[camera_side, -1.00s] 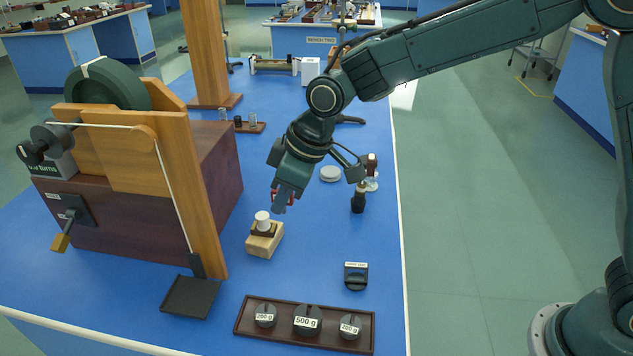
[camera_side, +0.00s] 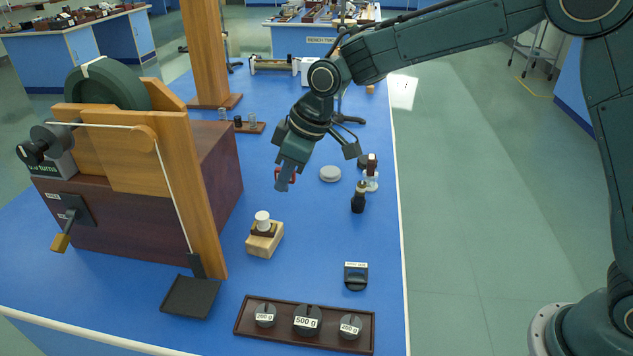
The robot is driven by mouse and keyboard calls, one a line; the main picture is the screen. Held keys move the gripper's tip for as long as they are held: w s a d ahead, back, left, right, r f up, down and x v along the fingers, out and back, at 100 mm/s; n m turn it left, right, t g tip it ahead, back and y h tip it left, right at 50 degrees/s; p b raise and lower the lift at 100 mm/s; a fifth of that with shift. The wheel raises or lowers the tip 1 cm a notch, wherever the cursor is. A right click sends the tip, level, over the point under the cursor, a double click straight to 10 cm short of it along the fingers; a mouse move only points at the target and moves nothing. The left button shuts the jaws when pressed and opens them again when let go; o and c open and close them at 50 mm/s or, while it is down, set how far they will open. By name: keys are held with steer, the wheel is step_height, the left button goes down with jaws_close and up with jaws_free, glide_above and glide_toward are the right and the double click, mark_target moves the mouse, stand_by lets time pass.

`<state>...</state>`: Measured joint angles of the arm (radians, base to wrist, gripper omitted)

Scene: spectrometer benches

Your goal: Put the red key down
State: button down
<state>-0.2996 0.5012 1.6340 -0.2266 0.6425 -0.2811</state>
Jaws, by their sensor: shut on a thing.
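My gripper (camera_side: 283,184) points down over the blue bench, behind and above the wooden block with the white knob. It is shut on the red key (camera_side: 292,178). Only small red parts of the key show around the dark fingers; the rest is hidden. The key appears held clear of the bench top (camera_side: 320,228).
The wooden block with a white knob (camera_side: 263,246) stands just in front. A white disc (camera_side: 330,174) and a dark upright handle (camera_side: 358,198) are to the right. The large wooden wheel apparatus (camera_side: 130,190) stands left. A tray of weights (camera_side: 283,333) lies at the front.

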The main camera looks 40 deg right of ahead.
steer(key=w+d, duration=0.6)
steer(key=d, duration=0.3)
steer(key=w+d, duration=0.5)
steer(key=d, duration=0.4)
step_height(320, 180, down, 16)
steer(key=shift+a+r, duration=0.1)
steer(key=shift+a, duration=0.05)
steer(key=shift+f, duration=2.1)
steer(key=shift+f, duration=0.1)
steer(key=c, duration=1.5)
jaws_free()
